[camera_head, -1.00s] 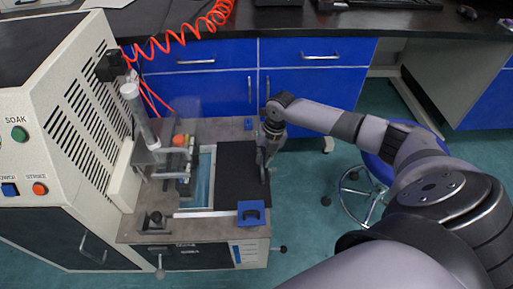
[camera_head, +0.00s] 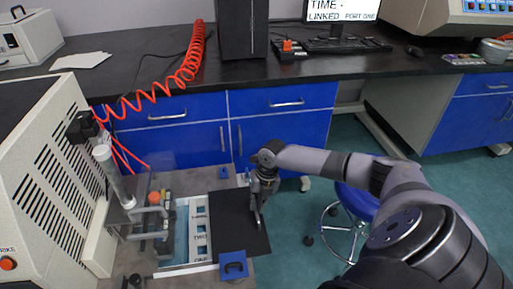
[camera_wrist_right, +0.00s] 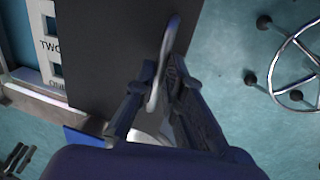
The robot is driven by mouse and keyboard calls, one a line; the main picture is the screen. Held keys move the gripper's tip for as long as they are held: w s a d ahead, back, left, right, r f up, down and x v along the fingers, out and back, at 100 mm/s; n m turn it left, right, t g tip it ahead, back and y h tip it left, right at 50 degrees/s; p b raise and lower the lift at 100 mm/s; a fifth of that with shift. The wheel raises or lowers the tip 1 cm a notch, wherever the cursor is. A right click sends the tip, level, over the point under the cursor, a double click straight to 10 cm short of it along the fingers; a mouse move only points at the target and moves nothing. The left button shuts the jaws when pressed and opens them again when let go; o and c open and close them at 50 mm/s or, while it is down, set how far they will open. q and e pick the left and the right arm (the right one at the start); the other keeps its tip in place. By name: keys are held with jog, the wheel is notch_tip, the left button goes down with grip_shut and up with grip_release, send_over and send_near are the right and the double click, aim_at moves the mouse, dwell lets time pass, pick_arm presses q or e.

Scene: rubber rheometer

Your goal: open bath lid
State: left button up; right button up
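The bath lid is a flat black panel (camera_head: 236,224) lying at the right of the bath top in the head view and past its right edge. It also fills the upper middle of the right wrist view (camera_wrist_right: 105,45). My right gripper (camera_head: 260,212) is at the lid's right side. In the wrist view my right gripper (camera_wrist_right: 160,80) has its fingers closed around the lid's curved metal handle (camera_wrist_right: 166,58). Left of the lid the bath opening (camera_head: 182,236) shows blue water and a white rack (camera_head: 201,228) with labelled square holes. My left gripper is out of view.
A blue clip-like block (camera_head: 233,265) sits at the bath's front right. An orange-topped fixture (camera_head: 155,205) stands left of the opening, beside the cream machine (camera_head: 45,175). A blue stool (camera_head: 352,205) stands right of the bath, and blue cabinets (camera_head: 170,140) are behind.

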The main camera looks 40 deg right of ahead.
jog(key=o, duration=0.4)
jog(key=shift+r, duration=0.1)
notch_tip(320, 180, up, 12)
jog(key=s+d, duration=0.1)
jog(key=d, duration=0.1)
jog(key=shift+s+f, duration=0.15)
jog(key=shift+f, duration=0.05)
dwell(0.6)
